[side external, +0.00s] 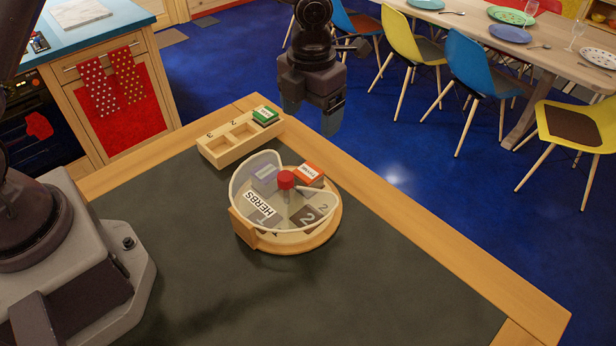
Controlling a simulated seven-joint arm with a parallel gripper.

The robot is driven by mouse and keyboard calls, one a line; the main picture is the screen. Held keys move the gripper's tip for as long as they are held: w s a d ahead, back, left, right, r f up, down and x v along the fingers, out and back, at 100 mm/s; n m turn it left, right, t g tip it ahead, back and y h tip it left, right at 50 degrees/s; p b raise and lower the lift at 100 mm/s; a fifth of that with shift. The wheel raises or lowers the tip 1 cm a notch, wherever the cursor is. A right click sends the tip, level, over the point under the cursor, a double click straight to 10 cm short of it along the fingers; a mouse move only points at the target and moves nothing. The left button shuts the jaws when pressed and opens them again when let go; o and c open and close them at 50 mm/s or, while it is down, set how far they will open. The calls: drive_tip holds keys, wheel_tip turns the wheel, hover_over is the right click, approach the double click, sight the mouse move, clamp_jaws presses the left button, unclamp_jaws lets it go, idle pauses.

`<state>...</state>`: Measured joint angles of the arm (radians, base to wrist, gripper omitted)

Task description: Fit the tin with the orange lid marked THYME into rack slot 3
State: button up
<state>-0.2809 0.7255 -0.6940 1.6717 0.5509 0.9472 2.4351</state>
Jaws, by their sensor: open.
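The tin with the orange lid (309,170) sits at the back right of a round wooden turntable (289,245); its white label is too small to read surely. A clear cover (240,183) marked HERBS stands over part of the turntable, around a red knob (286,180). The tin appears to be at the cover's open side. The wooden rack (222,158) stands behind and left of the turntable. Its slot 3 (219,145), at the left end, is empty. My gripper (312,117) is open and empty, in the air above and behind the turntable, fingers down.
A green-lidded tin (265,116) sits in the rack's right-end slot; the middle slot (242,131) is empty. A greyish-purple block (264,178) shows behind the cover. The dark tabletop (400,285) is clear in front and to the right. Chairs and a dining table stand beyond.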

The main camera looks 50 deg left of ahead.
hover_over(310, 170)
drive_tip(key=shift+m, duration=0.3)
wheel_tip(310, 170, down, 7)
drive_tip(key=shift+s+d+f, duration=0.1)
drive_tip(key=shift+d, duration=0.05)
drive_tip(key=shift+f, duration=2.9)
drive_tip(key=c, duration=1)
